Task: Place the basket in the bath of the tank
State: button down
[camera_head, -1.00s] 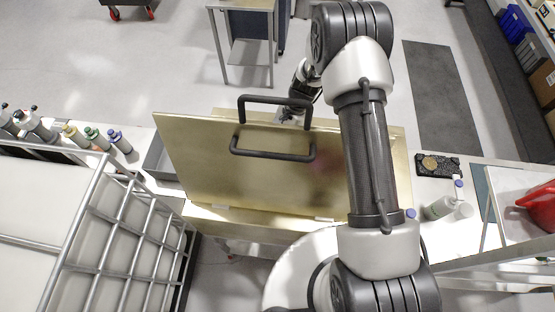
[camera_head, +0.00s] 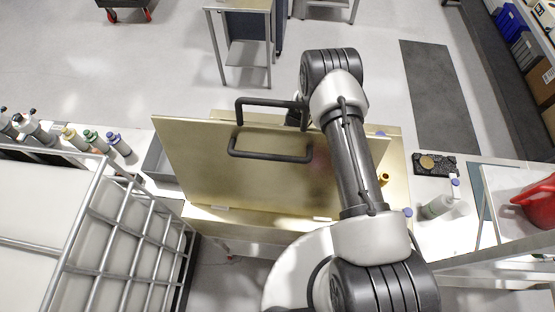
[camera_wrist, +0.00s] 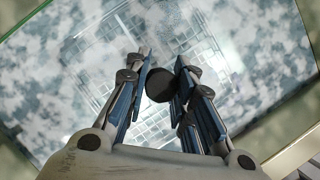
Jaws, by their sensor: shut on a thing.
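In the wrist view my gripper (camera_wrist: 162,72) is shut on a dark round-ended piece (camera_wrist: 159,85), apparently the basket's handle. Below it is the basket's wire mesh (camera_wrist: 150,45), faint amid a mottled blue-white surface, so its depth is hard to tell. In the head view the gold tank (camera_head: 398,165) has its broad lid (camera_head: 200,160) raised and tilted, with a black bar handle (camera_head: 270,156). A second black handle shape (camera_head: 265,101) shows at the lid's top edge. The lid and arm hide the bath, the basket and most of my gripper.
Several capped bottles (camera_head: 118,143) and a grey tray (camera_head: 160,160) are left of the tank. A white bottle (camera_head: 440,206), a black pad (camera_head: 434,164) and a red container (camera_head: 540,203) are on the right. A caged white container (camera_head: 110,235) fills the lower left.

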jog(key=shift+f+b, duration=0.3)
jog(key=shift+b, duration=0.15)
jog(key=shift+f+b, duration=0.3)
jog(key=shift+b, duration=0.1)
jog(key=c, duration=1.4)
grip_release()
jog(key=shift+o, duration=0.2)
jog(key=shift+r, duration=0.15)
jog(key=shift+r+p, duration=0.6)
jog(key=shift+p, duration=0.35)
jog(key=b+v, duration=0.2)
jog(key=v, duration=0.9)
jog(key=shift+d+r, duration=0.2)
jog(key=shift+r, duration=0.15)
